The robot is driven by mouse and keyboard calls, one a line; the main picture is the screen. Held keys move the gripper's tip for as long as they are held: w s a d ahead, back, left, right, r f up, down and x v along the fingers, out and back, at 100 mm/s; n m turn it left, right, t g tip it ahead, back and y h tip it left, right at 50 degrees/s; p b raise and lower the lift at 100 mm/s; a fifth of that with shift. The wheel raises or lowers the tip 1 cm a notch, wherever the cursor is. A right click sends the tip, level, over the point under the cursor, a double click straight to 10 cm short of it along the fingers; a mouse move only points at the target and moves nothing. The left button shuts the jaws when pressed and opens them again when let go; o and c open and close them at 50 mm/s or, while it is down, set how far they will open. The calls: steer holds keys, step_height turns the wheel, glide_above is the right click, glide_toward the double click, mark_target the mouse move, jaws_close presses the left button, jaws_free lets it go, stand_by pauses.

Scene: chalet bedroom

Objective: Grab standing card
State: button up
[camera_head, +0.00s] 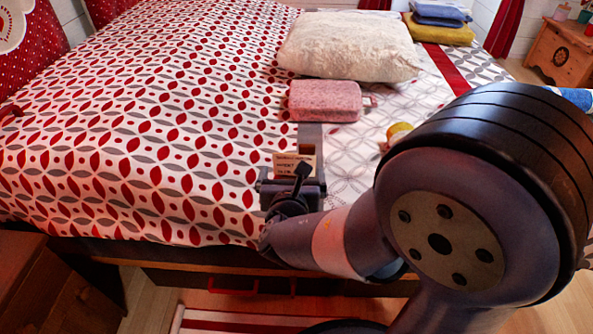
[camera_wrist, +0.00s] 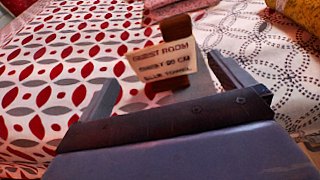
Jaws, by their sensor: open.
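In the head view the card (camera_head: 297,164) shows just beyond my wrist, near the front edge of the bed. My gripper (camera_wrist: 165,75) is open, with one finger to the left of the card and one to the right. The card appears between or just beyond the fingertips; the exact depth is hard to tell. Its lower edge is close to the gripper body.
The bed (camera_head: 130,110) has a red, grey and white patterned cover. A pink folded item (camera_head: 326,101) and a white pillow (camera_head: 350,46) lie behind the card. A round yellow-red object (camera_head: 399,131) lies to the right, partly behind my arm. The bed's left side is clear.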

mark_target(294, 159)
steer(key=b+x, duration=0.2)
steer(key=x, duration=0.7)
steer(key=shift+w+f+b, duration=0.15)
steer(key=shift+w+b, duration=0.15)
steer(key=shift+w, duration=0.1)
steer(key=c, duration=0.6)
steer(key=shift+c, duration=0.2)
